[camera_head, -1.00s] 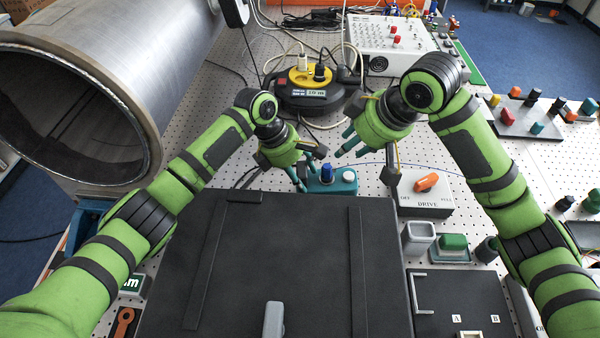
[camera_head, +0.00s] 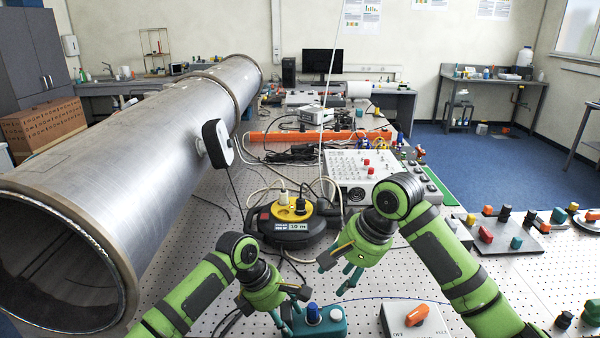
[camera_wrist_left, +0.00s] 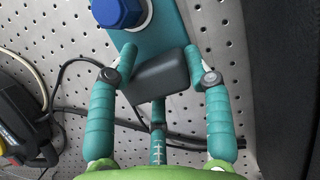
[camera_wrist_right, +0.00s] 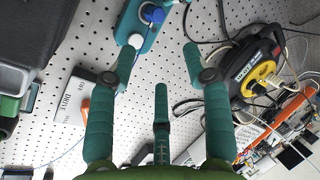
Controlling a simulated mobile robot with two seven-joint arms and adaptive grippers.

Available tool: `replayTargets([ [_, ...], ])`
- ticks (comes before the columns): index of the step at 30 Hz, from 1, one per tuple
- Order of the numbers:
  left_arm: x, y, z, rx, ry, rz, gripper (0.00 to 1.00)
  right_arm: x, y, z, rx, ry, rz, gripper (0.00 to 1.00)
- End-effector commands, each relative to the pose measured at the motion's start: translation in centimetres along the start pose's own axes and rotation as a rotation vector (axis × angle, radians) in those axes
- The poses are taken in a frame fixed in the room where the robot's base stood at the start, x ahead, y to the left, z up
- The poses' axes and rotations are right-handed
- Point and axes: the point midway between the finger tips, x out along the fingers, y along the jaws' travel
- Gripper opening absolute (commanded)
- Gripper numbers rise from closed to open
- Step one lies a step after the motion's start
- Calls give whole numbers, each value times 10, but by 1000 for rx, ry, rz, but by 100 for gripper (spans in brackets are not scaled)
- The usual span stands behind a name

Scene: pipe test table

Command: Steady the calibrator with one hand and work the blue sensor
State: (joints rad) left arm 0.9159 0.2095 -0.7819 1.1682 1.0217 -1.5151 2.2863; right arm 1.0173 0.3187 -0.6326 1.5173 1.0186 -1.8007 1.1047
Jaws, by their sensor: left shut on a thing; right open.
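The calibrator is a teal block (camera_head: 331,327) on the perforated table at the bottom of the head view, with the blue sensor (camera_head: 313,313) upright on top. My left gripper (camera_head: 292,318) is at its left end. In the left wrist view its fingers (camera_wrist_left: 160,62) are shut on the dark end block (camera_wrist_left: 160,74) of the calibrator, and the blue sensor (camera_wrist_left: 118,12) is beyond them. My right gripper (camera_head: 338,277) is open and empty, above and behind the calibrator. The right wrist view shows the calibrator (camera_wrist_right: 133,25) and blue sensor (camera_wrist_right: 153,14) beyond its fingers (camera_wrist_right: 160,65).
A black and yellow cable reel (camera_head: 292,222) stands behind the left gripper, with loose cables. A large steel pipe (camera_head: 130,170) fills the left. A white box with an orange knob (camera_head: 414,318) sits right of the calibrator. A grey panel unit (camera_head: 375,172) stands behind the right gripper.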

Motion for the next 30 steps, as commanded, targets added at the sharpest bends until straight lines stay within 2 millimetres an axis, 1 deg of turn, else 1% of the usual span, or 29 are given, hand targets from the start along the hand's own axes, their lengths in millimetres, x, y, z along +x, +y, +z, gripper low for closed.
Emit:
replayTargets([
  [1, 6, -4, -2, -2, 4, -12, 1, 1, -1, -3, 124, -21, 4, 50],
  [3, 6, -4, -2, -2, 4, -12, 1, 1, -1, -6, 309, -49, 16, 50],
  [9, 6, -4, -2, -2, 5, -13, 1, 1, -3, -10, 791, -120, 68, 50],
  [12, 6, -4, -2, -2, 5, -13, 1, 1, -4, -11, 972, -144, 96, 50],
  [15, 6, -4, -2, -2, 5, -13, 1, 1, -4, -11, 1097, -159, 118, 50],
  [18, 6, -4, -2, -2, 5, -13, 1, 1, -4, -12, 1170, -167, 132, 50],
  [23, 6, -4, -2, -2, 5, -13, 1, 8, -4, -10, 1203, -171, 140, 50],
  [26, 6, -4, -2, -2, 5, -13, 1, 19, -3, -8, 1202, -170, 141, 50],
  [30, 6, -4, -2, -2, 5, -14, 1, 39, -3, -3, 1201, -170, 142, 50],
])
